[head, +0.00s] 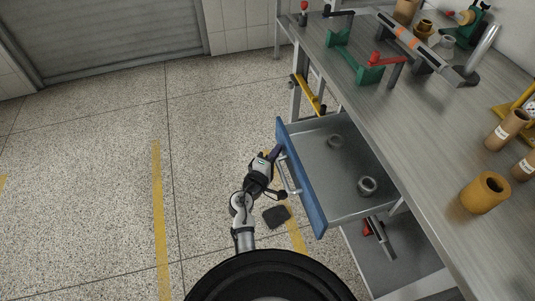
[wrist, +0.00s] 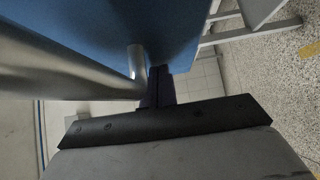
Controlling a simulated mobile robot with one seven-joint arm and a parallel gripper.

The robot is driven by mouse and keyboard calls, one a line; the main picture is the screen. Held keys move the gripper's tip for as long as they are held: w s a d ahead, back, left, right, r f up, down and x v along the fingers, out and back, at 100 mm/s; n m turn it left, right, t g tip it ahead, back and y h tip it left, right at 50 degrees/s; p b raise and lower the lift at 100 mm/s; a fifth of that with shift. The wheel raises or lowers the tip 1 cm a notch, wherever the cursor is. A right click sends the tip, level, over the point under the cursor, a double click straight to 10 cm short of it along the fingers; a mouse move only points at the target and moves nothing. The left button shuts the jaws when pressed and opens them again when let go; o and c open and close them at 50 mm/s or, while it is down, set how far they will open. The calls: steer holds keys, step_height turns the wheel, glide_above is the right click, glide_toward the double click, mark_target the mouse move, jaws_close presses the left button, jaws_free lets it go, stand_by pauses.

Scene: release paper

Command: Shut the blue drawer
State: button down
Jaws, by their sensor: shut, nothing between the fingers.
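The blue drawer (head: 301,180) stands pulled out from under the workbench in the head view. Its blue front faces left and carries a silver bar handle (head: 288,174). Two grey rings lie inside the drawer's grey tray. My gripper (head: 276,152) is at the outer side of the blue front, near the far part of the handle. In the wrist view the shut fingers (wrist: 158,86) are beside the metal handle (wrist: 75,70), close to the blue drawer front (wrist: 190,25). I cannot tell whether they touch it.
The workbench top (head: 400,115) holds tools, clamps and brown cylinders. A lower shelf (head: 385,262) with tools is under the drawer. A dark flat object (head: 276,216) lies on the floor near my arm. The speckled floor to the left is clear.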

mark_target(337, 143)
steer(key=w+d, duration=0.2)
steer(key=d, duration=0.4)
steer(key=w+d+p, duration=0.1)
steer(key=w+d, duration=0.1)
steer(key=d, duration=0.5)
steer(key=w+d, duration=0.2)
steer(key=d, duration=0.5)
steer(key=shift+w+d, duration=0.1)
steer(key=shift+w, duration=0.15)
steer(key=shift+d+r, duration=0.1)
steer(key=shift+d, duration=0.15)
